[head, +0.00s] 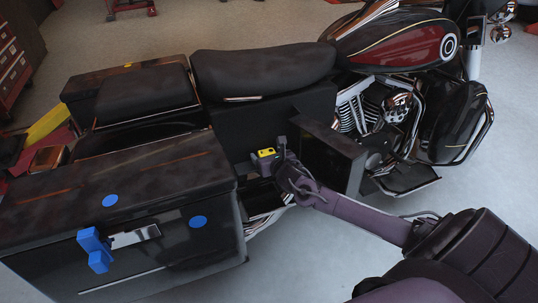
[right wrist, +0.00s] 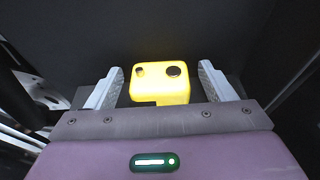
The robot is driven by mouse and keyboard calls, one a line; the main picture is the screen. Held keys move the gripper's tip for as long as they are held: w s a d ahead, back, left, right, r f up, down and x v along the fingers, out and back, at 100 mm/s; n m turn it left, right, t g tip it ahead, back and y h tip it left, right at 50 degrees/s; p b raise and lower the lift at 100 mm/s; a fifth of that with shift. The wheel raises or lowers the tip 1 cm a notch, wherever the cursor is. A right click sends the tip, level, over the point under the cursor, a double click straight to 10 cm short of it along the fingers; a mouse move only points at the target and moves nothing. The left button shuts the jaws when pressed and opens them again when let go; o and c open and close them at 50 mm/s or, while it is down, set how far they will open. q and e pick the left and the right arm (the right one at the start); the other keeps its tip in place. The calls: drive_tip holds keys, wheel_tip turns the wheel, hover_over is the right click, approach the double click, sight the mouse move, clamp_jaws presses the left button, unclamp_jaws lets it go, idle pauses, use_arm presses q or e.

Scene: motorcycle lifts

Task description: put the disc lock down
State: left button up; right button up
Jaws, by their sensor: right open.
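The disc lock (head: 266,153) is small and bright yellow, beside the motorcycle's black side panel, below the seat. In the right wrist view the yellow lock (right wrist: 160,84) shows two dark round spots and a notch at its lower edge. My right gripper (right wrist: 160,68) is open, one finger on each side of the lock, with a visible gap at both sides. In the head view my right gripper (head: 270,155) is small and partly merges with the dark background. What bears the lock from below is hidden. My left gripper is out of view.
The motorcycle's black seat (head: 262,68) and red-black tank (head: 395,42) are behind. A dark upright panel (head: 333,158) stands just right of my gripper. A large black pannier (head: 120,190) with blue discs and a blue latch is at left. Grey floor is clear at front.

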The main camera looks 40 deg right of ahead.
drive_tip(key=shift+r, duration=0.3)
drive_tip(key=shift+r+p, duration=0.55)
drive_tip(key=shift+p, duration=0.05)
drive_tip(key=f+p+v, duration=0.1)
drive_tip(key=p+v, duration=0.2)
drive_tip(key=v, duration=0.9)
drive_tip(key=s+a+f+m+g+y, duration=0.2)
drive_tip(key=s+a+f+m+g, duration=0.4)
drive_tip(key=s+a+m, duration=0.55)
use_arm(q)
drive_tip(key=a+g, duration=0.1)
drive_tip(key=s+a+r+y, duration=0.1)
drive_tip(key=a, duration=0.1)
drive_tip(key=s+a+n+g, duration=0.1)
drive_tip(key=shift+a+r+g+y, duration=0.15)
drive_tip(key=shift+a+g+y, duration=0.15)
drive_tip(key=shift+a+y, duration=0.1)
use_arm(e)
drive_tip(key=s+a+m+g+y, duration=0.2)
drive_tip(key=s+a+m+g, duration=0.3)
drive_tip(key=s+a+m, duration=0.5)
drive_tip(key=s+m, duration=0.1)
drive_tip(key=m, duration=0.7)
drive_tip(key=shift+a+f, duration=0.2)
drive_tip(key=shift+a, duration=0.2)
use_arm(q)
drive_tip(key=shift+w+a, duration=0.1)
use_arm(e)
drive_tip(key=shift+s+f, duration=0.1)
